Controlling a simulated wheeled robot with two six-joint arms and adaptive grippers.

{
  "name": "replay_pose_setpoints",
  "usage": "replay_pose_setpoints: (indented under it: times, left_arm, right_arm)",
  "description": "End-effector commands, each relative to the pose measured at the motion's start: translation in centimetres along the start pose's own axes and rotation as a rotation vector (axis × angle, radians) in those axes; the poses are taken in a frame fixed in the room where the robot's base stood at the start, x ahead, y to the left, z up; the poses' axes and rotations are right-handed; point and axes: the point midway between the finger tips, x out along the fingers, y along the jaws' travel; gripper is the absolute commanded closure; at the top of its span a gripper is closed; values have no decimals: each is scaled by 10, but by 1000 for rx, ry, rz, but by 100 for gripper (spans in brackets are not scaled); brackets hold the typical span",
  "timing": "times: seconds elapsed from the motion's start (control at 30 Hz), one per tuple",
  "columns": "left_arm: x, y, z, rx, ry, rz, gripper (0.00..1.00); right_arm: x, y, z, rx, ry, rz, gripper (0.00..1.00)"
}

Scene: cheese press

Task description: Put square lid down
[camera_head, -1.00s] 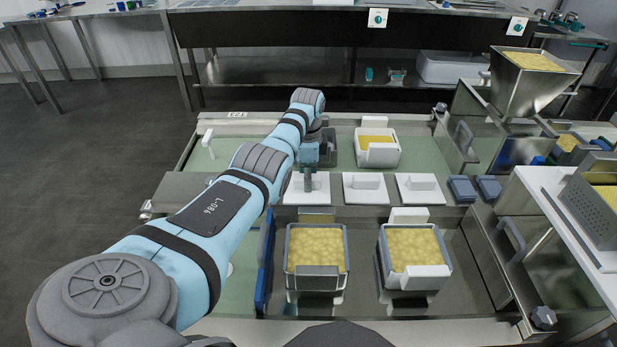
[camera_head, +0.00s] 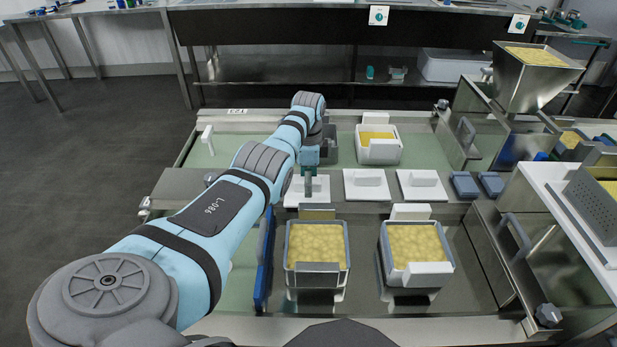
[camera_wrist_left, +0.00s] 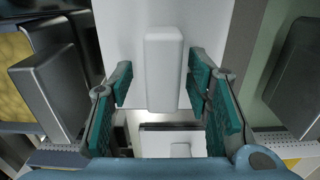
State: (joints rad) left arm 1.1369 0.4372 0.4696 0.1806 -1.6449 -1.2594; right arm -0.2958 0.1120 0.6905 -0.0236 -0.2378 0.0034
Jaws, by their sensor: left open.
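A white square lid (camera_head: 318,192) with a raised bar handle lies flat on the metal shelf, leftmost in a row of three. My left gripper (camera_head: 309,186) is over this lid and hides part of it in the head view. In the left wrist view the lid's handle (camera_wrist_left: 164,68) stands between the two open teal fingers of the left gripper (camera_wrist_left: 161,84), with gaps visible on both sides. The lid's plate (camera_wrist_left: 120,35) spreads out beneath the fingers. My right gripper is not in view.
Two more white lids, a middle one (camera_head: 366,195) and a right one (camera_head: 421,193), lie beside it on the metal shelf (camera_head: 190,184). Two curd-filled moulds (camera_head: 318,275) (camera_head: 416,274) stand in front, and another white mould (camera_head: 380,157) stands behind.

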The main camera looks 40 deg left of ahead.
Motion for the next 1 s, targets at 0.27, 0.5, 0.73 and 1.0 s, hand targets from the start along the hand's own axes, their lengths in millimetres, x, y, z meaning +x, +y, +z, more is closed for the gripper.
replay_pose_setpoints:
  times: [0.27,0.5,0.73,1.0]
  left_arm:
    - [-80,-1,0,-1,1,-3,55]
    - [-116,0,0,-1,1,-1,55]
    - [-117,0,0,-1,0,0,55]
    - [-117,0,0,-1,0,0,55]
  right_arm:
    - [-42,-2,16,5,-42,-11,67]
    - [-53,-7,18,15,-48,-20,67]
    - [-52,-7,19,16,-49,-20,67]
    - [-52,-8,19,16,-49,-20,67]
